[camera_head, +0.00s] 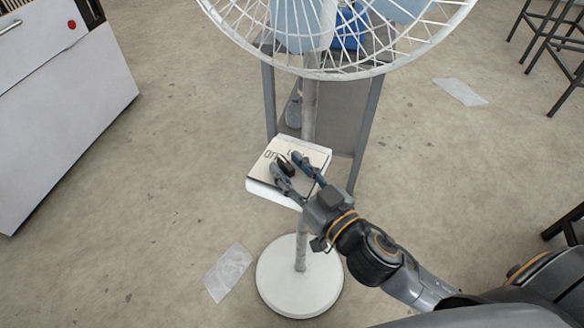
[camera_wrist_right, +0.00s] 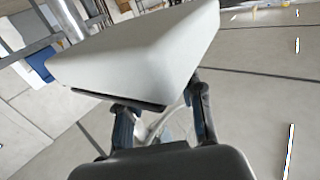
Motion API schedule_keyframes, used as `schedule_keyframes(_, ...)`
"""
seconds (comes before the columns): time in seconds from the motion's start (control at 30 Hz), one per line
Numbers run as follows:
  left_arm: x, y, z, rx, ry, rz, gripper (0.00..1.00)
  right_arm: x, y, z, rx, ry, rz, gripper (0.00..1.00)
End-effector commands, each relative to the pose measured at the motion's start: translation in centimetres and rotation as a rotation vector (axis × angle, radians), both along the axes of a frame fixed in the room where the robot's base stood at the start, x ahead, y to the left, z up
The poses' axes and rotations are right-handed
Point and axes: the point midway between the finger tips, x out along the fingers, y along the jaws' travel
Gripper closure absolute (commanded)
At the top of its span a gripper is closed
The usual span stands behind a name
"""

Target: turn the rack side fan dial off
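The fan's white control box (camera_head: 262,180) sits on the pole below the fan cage, its printed face turned up. A dark dial (camera_head: 285,166) shows on that face. My right gripper (camera_head: 288,163) reaches in from the lower right with its fingers spread, one on each side of the dial. I cannot tell whether the fingers touch the dial. In the right wrist view the box (camera_wrist_right: 140,52) fills the upper middle, with the two fingers (camera_wrist_right: 163,112) apart at its near edge; the dial is hidden there. My left gripper is out of view.
The white fan cage (camera_head: 340,72) hangs above the box. The pole stands on a round white base (camera_head: 300,285). A grey metal table (camera_head: 345,125) stands behind. A white cabinet (camera_head: 60,100) is at the left, and stools (camera_head: 560,50) are at the upper right. Sheets of paper (camera_head: 228,272) lie on the floor.

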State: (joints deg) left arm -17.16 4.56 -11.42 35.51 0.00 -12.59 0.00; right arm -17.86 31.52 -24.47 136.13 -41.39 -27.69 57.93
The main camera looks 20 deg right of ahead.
Motion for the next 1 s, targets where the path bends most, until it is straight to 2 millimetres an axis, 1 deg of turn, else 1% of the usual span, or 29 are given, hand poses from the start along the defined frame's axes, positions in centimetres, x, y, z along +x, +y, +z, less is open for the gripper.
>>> schedule_keyframes(0.03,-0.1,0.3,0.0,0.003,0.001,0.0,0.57,-0.1,0.0,-0.1,0.001,0.001,0.0,0.63)
schedule_keyframes(0.17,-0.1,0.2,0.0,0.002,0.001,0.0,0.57,-0.6,-0.2,-0.1,0.002,0.004,-0.001,0.63)
schedule_keyframes(0.27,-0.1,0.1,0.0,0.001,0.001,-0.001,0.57,-1.6,-0.4,-0.2,0.002,0.006,0.0,0.63)
schedule_keyframes(0.5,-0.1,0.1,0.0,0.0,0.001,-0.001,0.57,-4.6,-1.3,-0.2,0.002,0.006,-0.002,0.63)
schedule_keyframes(0.7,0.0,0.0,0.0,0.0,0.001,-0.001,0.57,-6.4,-1.9,-0.1,0.001,0.002,-0.002,0.63)
schedule_keyframes(0.83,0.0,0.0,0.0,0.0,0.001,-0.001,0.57,-7.0,-2.0,0.0,0.001,0.0,-0.001,0.63)
schedule_keyframes(1.0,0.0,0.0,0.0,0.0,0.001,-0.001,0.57,-7.2,-2.1,0.0,0.0,-0.001,0.0,0.63)
